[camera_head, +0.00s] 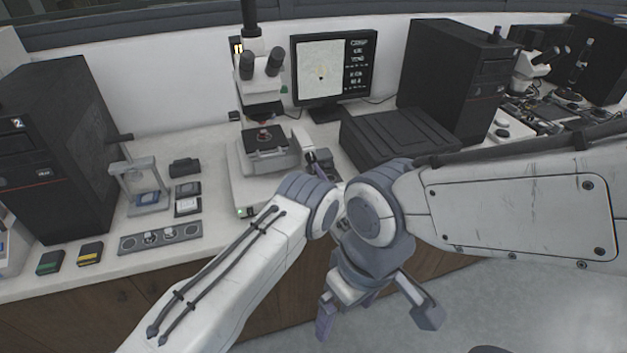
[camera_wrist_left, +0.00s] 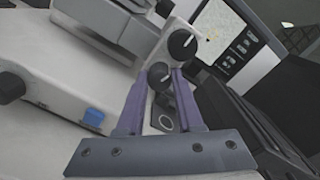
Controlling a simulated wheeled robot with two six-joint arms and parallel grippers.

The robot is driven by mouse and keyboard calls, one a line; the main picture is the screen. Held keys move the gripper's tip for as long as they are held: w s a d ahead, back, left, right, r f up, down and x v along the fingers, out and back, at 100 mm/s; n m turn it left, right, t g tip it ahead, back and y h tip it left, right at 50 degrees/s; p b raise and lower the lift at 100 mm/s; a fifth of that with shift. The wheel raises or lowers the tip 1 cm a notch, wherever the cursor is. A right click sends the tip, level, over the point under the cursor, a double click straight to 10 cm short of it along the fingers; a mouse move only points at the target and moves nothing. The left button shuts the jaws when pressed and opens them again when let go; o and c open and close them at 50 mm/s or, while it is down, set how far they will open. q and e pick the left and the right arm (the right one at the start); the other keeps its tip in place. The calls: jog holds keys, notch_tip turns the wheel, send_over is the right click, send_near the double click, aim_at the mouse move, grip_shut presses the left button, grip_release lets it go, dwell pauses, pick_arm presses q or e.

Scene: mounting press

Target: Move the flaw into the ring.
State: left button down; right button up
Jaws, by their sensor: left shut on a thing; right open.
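The monitor (camera_head: 333,68) shows a pale picture with a small dark mark (camera_head: 321,77), seemingly the flaw, near its lower middle; I cannot clearly make out a ring. The screen also shows partly in the left wrist view (camera_wrist_left: 218,32). The microscope (camera_head: 262,110) stands left of the monitor, with a dark stage (camera_head: 264,141). My left gripper (camera_head: 318,166) is at the microscope's right side. In the left wrist view its purple fingers are shut on the lower dark knob (camera_wrist_left: 160,76); an upper knob (camera_wrist_left: 182,44) is just beyond. My right gripper (camera_head: 375,312) is open and empty, in front of the bench.
A black box (camera_head: 385,135) lies right of the microscope, with a computer tower (camera_head: 455,80) behind. Another tower (camera_head: 60,150), a small stand (camera_head: 140,185) and a knob panel (camera_head: 160,238) are at left. My right arm crosses in front of the bench.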

pick_arm(q)
jog(key=shift+f+m+b, duration=0.2)
jog(key=shift+m+b, duration=1.55)
jog(key=shift+m, duration=0.45)
jog(key=c, duration=0.8)
grip_release()
jog(key=shift+r, duration=0.1)
jog(key=shift+c, duration=0.2)
jog(key=b+v, duration=0.2)
jog(key=v, duration=0.8)
jog(key=shift+s+b, duration=0.3)
jog(key=shift+b, duration=0.1)
